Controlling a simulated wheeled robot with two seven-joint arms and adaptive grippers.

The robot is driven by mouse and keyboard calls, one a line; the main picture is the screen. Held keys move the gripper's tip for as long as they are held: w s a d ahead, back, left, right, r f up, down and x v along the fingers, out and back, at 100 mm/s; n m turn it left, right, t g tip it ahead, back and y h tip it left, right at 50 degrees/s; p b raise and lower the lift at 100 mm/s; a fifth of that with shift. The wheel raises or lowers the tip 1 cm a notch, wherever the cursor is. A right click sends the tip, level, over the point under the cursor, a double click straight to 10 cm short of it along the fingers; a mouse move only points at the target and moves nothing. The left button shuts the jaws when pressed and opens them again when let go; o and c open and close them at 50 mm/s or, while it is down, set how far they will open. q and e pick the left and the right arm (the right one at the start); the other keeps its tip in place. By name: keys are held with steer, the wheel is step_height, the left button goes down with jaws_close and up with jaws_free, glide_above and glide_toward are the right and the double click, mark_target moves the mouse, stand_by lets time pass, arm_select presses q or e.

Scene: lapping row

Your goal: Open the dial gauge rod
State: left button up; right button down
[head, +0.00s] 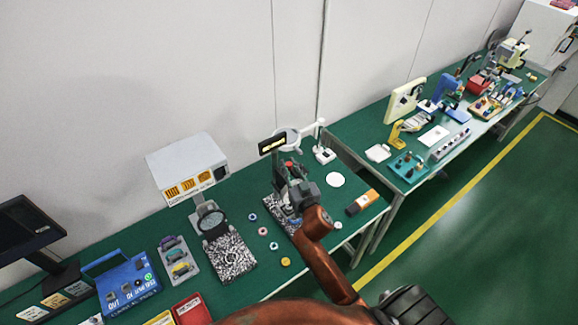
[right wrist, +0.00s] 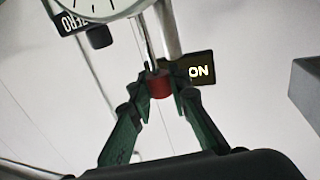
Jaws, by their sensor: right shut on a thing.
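The dial gauge (right wrist: 92,10) shows at the top of the right wrist view, cut off by the frame edge, with its white face and black marks. Its thin rod (right wrist: 150,50) ends in a red knob (right wrist: 160,88). My right gripper (right wrist: 161,93) is shut on the red knob, one fingertip on each side. In the head view my right gripper (head: 294,190) is at the gauge stand (head: 277,170) and hides much of it. The gauge face cannot be made out there. My left gripper is not in view.
Small rings and an orange-black block (head: 362,202) lie nearby. A white lamp (head: 323,153) stands behind. A white disc (head: 335,180) lies to the right.

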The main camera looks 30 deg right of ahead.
steer(key=shift+r, duration=0.3)
steer(key=c, duration=2.1)
jaws_free()
steer(key=o, duration=0.3)
steer(key=shift+f, duration=0.1)
steer(key=s+a, duration=0.2)
steer(key=s, duration=0.9)
steer(key=shift+s, duration=0.4)
steer(key=shift+a, duration=0.1)
